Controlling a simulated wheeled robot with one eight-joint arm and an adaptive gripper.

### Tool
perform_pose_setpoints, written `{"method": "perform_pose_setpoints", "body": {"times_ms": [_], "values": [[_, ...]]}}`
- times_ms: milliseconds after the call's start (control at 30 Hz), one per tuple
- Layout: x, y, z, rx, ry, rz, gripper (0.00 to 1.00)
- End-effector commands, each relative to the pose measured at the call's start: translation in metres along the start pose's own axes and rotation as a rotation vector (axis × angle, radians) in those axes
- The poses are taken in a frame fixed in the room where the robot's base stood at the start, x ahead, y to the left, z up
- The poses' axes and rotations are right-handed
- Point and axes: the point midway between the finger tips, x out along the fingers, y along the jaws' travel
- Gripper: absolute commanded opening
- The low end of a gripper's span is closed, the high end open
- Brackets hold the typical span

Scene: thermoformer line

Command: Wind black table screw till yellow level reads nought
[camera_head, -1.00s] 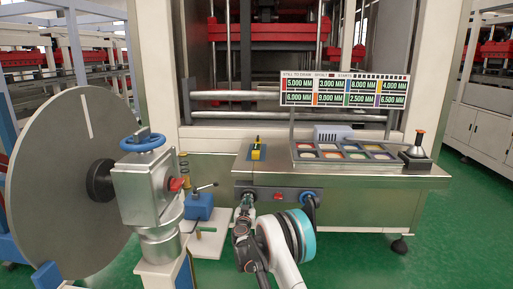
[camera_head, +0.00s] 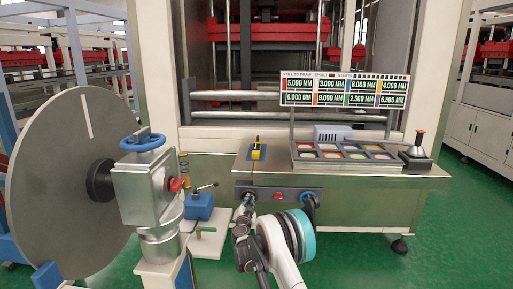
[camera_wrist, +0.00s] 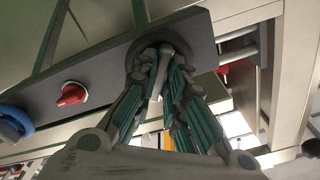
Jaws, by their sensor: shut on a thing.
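The yellow level (camera_head: 257,150) sits on the left end of the steel table top (camera_head: 272,171). Its reading is too small to make out in the head view. The black table screw (camera_wrist: 133,54) is on the dark front panel, at its left end in the head view, largely hidden by my gripper. My gripper (camera_wrist: 162,56) has its fingers closed around the screw's end. In the head view, my gripper (camera_head: 245,203) reaches up to the panel from below.
A red knob (camera_wrist: 71,94) and a blue handwheel (camera_head: 309,199) share the front panel, close beside my gripper. A tray of coloured discs (camera_head: 296,163) and a display board (camera_head: 345,90) stand to the right. A large grey disc (camera_head: 50,190) stands at left.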

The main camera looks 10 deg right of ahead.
Motion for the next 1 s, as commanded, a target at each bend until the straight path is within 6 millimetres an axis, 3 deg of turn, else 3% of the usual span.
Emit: {"method": "perform_pose_setpoints", "body": {"times_ms": [200,600,767,800,867,1000], "values": [[-0.0003,-0.0001,0.0004,0.223,0.000,0.000,0.00],[-0.0003,-0.0002,0.0004,0.274,0.000,0.000,0.00],[-0.0003,-0.0002,0.0004,0.425,0.000,0.000,0.00],[-0.0003,-0.0003,0.0005,0.430,0.000,0.000,0.19],[-0.0003,-0.0007,0.0005,0.427,-0.001,0.000,0.33],[-0.0004,-0.0013,0.0007,0.426,-0.001,-0.001,0.36]]}}
